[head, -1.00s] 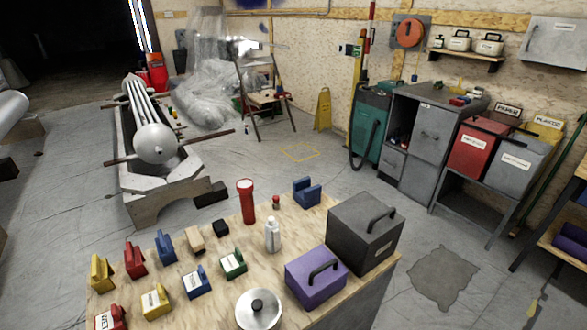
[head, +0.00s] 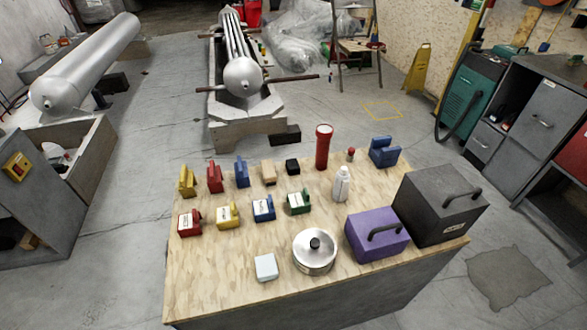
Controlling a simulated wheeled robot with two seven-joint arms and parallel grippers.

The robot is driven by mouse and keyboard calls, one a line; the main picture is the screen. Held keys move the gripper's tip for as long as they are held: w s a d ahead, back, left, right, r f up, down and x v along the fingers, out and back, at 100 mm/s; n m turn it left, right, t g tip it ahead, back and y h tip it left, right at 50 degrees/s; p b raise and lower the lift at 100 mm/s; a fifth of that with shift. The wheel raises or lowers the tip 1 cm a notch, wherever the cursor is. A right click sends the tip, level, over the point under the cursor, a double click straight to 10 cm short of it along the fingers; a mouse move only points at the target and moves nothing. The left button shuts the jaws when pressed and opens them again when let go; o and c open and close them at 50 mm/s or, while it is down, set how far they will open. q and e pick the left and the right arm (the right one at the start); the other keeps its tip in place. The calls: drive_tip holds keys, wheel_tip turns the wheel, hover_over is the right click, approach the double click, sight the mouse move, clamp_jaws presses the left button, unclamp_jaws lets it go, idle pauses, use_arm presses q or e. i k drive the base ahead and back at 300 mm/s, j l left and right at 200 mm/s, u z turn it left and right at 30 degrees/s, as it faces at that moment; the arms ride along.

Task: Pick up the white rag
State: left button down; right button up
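Neither of my grippers shows in the head view.
The silver pot (head: 314,251), a purple box (head: 377,234) and a dark grey box (head: 440,205) stand to its right. Several coloured blocks stand behind. The table's front left is bare. A flat grey patch (head: 508,278) lies on the floor at right.

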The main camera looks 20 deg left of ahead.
sight(266, 267)
drive_tip(key=u, duration=0.8)
